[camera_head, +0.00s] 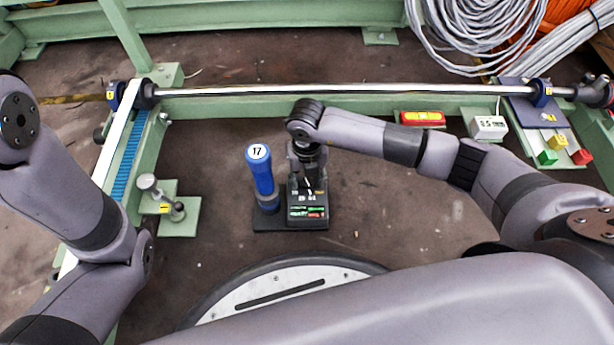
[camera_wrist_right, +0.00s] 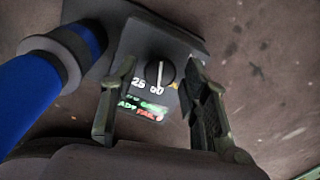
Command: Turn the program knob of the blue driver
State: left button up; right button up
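The blue driver (camera_head: 262,172) stands upright with a round "17" label on top. It also shows at the left of the right wrist view (camera_wrist_right: 30,95). Beside it is a dark control box (camera_head: 307,222) with a small lit display in green and red. In the right wrist view the round black program knob (camera_wrist_right: 160,73) sits on the box's face (camera_wrist_right: 150,40), with a white pointer line and numbers by it. My right gripper (camera_head: 309,178) is over the box. Its fingers (camera_wrist_right: 161,68) are open, one on each side of the knob, with gaps. My left gripper is out of view.
A green frame carries a long steel rod (camera_head: 350,91) at the back. A valve-like fitting (camera_head: 162,197) stands left of the driver. A red level (camera_head: 422,118), a white meter box (camera_head: 488,126) and a button panel (camera_head: 546,120) are at the right. The brown floor around the driver is clear.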

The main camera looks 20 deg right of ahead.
grip_shut()
dwell(0.3)
jog(key=n+p, duration=0.2)
jog(key=n, duration=0.1)
jog(key=shift+r, duration=0.2)
jog(key=shift+f+n+p, duration=0.15)
jog(key=shift+n+p, duration=0.9)
jog(key=shift+n, duration=1.35)
jog(key=shift+o, duration=0.9)
grip_release()
